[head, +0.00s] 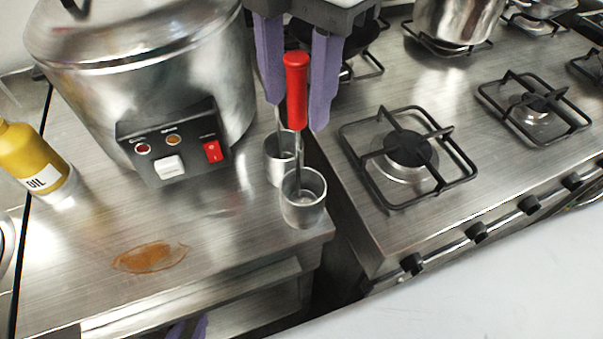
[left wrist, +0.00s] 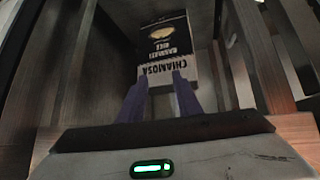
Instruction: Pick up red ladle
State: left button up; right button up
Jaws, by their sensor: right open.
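The red ladle (head: 296,90) stands upright with its metal stem going down into the front metal cup (head: 303,209); its lower end is hidden in the cup. My right gripper (head: 296,112) comes in from the top, open, with one purple finger on each side of the red handle; I cannot tell whether either touches it. My left gripper (head: 188,328) shows only partly, low beneath the counter. In the left wrist view, its fingers (left wrist: 160,85) are apart, in front of a black and white rice box (left wrist: 165,45).
A second metal cup (head: 277,165) stands just behind the front one, with a thin stem in it. A large steel pot (head: 190,85) with a control panel stands left. A yellow oil bottle (head: 30,158) is at far left. Gas burners (head: 408,150) lie right, across a gap.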

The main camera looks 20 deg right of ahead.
grip_shut()
jog(key=shift+r, duration=0.1)
